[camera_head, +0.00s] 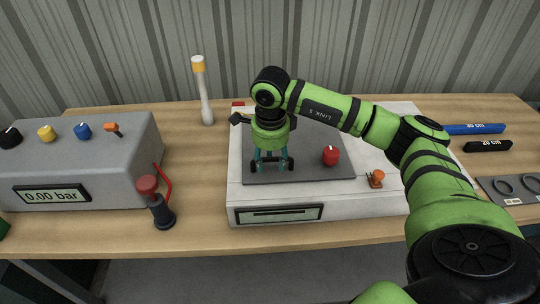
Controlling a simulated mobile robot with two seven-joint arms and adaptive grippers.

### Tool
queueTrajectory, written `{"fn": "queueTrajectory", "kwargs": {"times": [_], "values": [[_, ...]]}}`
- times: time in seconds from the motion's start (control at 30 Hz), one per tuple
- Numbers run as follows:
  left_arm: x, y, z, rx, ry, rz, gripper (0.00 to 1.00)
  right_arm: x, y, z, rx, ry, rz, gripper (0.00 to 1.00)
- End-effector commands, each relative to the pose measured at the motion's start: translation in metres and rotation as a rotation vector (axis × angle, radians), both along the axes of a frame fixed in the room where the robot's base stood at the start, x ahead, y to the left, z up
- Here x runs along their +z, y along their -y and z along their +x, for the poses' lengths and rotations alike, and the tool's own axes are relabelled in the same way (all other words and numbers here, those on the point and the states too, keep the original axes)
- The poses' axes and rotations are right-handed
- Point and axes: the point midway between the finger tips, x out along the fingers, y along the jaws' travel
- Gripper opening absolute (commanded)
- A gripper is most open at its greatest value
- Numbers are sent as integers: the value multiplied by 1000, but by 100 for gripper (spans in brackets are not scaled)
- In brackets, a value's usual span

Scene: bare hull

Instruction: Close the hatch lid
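A dark grey flat panel (311,168), which looks like the hatch lid, lies on top of a white box (385,200) on the table. It looks flat, but I cannot tell whether it is fully seated. A red knob (330,156) stands on the panel, right of the gripper. My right gripper (271,166) points down over the left part of the panel, fingers apart with nothing visible between them. I cannot tell whether its fingertips touch the panel. My arm hides the panel's back part. My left gripper is not in view.
A grey pressure box (100,155) reading 0.00 bar stands left. A red-and-black pump-like device (155,200) stands between the boxes. An orange latch-like part (375,179) sits on the white box. A yellow-topped post (203,90) stands behind. Blue (474,129) and black (488,146) bars lie right.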

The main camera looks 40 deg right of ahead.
Motion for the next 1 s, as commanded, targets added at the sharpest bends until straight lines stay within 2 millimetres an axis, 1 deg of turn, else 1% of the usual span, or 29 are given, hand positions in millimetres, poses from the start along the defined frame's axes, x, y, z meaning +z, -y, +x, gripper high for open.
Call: {"fn": "queueTrajectory", "kwargs": {"times": [0.17,0.27,0.37,0.47,0.6,0.73,0.83,1.0], "values": [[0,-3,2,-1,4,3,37,2,1,1,-2,7,0,46],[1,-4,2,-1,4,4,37,8,1,2,-2,10,-1,46],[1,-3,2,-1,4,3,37,20,0,1,-1,12,1,46],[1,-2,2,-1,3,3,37,40,-1,0,0,14,0,46],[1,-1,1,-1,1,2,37,71,-3,-4,0,12,1,46],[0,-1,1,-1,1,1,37,95,-5,-7,1,9,0,46],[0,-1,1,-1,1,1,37,109,-6,-8,0,8,1,46],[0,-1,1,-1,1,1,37,120,-6,-10,-2,5,0,46]]}}
